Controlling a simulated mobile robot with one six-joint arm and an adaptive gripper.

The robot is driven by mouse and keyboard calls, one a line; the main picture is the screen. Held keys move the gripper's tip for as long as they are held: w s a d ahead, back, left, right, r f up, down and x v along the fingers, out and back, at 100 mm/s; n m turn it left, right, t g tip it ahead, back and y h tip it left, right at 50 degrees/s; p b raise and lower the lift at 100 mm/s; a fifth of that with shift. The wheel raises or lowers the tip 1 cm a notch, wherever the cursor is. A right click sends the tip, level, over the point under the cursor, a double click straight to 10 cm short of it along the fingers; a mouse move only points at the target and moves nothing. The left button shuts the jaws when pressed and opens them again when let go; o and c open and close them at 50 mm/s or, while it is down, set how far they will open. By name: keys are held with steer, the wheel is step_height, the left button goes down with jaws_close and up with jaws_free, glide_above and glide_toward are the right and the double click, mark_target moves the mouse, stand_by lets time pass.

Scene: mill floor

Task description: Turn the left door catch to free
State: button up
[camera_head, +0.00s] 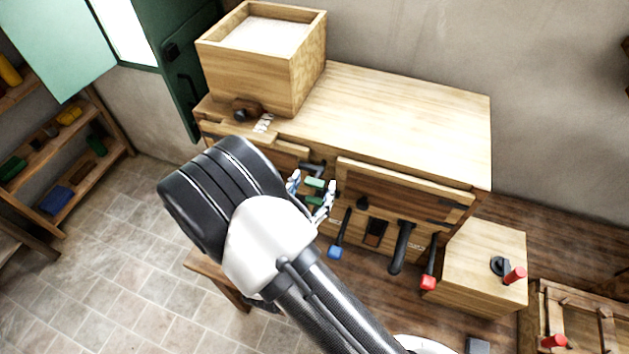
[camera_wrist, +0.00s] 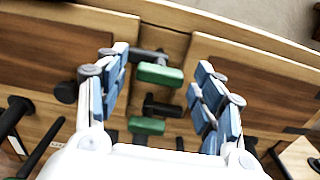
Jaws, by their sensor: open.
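My gripper (camera_head: 312,191) is open in front of the wooden bench, at the post between its two doors. In the wrist view my gripper (camera_wrist: 162,62) has its blue-padded fingers apart, one on each side of a green-ended dark catch (camera_wrist: 160,74). The catch shows between the fingers and looks clear of both pads. A second green block (camera_wrist: 147,126) and a dark piece (camera_wrist: 163,107) lie below it. In the head view the upper green end (camera_head: 314,183) is partly framed by the fingers. I cannot tell which green-ended piece is the left door's catch. My arm hides much of the left door.
Blue (camera_head: 335,252) and red (camera_head: 428,282) ended levers and a black handle (camera_head: 402,246) stick out to the right of my gripper. An open wooden box (camera_head: 312,75) stands on the bench top (camera_head: 420,120). A wooden block with a red-ended lever (camera_head: 515,275) stands right.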

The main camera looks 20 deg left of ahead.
steer(key=shift+w, duration=0.85)
steer(key=shift+c, duration=0.2)
steer(key=c, duration=1)
